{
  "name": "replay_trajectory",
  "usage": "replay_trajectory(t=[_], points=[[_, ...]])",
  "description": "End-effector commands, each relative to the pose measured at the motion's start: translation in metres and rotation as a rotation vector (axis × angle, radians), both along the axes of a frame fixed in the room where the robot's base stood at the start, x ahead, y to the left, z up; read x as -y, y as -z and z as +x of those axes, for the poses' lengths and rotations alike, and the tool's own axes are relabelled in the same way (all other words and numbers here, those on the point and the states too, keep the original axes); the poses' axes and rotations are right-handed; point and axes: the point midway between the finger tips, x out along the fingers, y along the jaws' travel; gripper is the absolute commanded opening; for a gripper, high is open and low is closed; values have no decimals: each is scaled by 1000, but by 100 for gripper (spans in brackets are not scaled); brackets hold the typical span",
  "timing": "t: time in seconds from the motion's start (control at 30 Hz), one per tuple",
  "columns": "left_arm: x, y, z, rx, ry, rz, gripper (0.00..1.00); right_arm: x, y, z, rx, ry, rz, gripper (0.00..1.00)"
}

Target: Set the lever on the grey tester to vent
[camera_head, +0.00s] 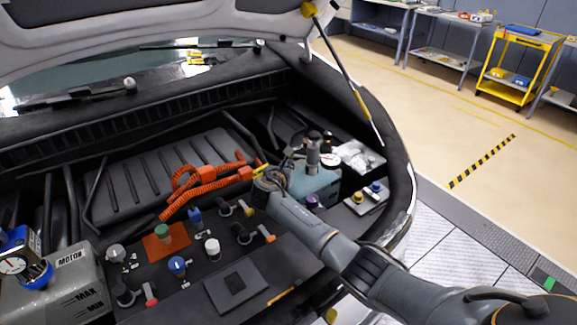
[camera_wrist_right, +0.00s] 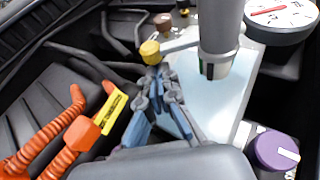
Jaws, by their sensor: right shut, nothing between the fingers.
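The grey tester (camera_head: 313,152) stands upright on a pale blue tank (camera_head: 322,186) at the right of the engine bay. Its grey cylinder (camera_wrist_right: 220,40) and white round gauge (camera_wrist_right: 285,14) show large in the right wrist view. A yellow knob (camera_wrist_right: 150,50), which may be the lever's end, is left of the cylinder; the vent marking cannot be read. My right gripper (camera_wrist_right: 158,74) is shut and empty, its fingertips just short of the yellow knob. I cannot tell whether they touch it. In the head view it reaches the tester's left side, partly hidden. My left gripper is not in view.
Orange hoses (camera_head: 190,188) run left of my right arm. A purple cap (camera_head: 312,201) is close below the tester. A blue tester (camera_head: 38,272) is at the far left, by the motor tank (camera_head: 75,290). The raised hood (camera_head: 150,20) hangs above.

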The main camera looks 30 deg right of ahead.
Motion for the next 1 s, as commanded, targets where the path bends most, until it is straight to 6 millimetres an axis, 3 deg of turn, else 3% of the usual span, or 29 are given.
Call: replay_trajectory(t=[1.0], points=[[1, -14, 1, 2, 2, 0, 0, -1, -12, 1, 156, 0, 167, 0]])
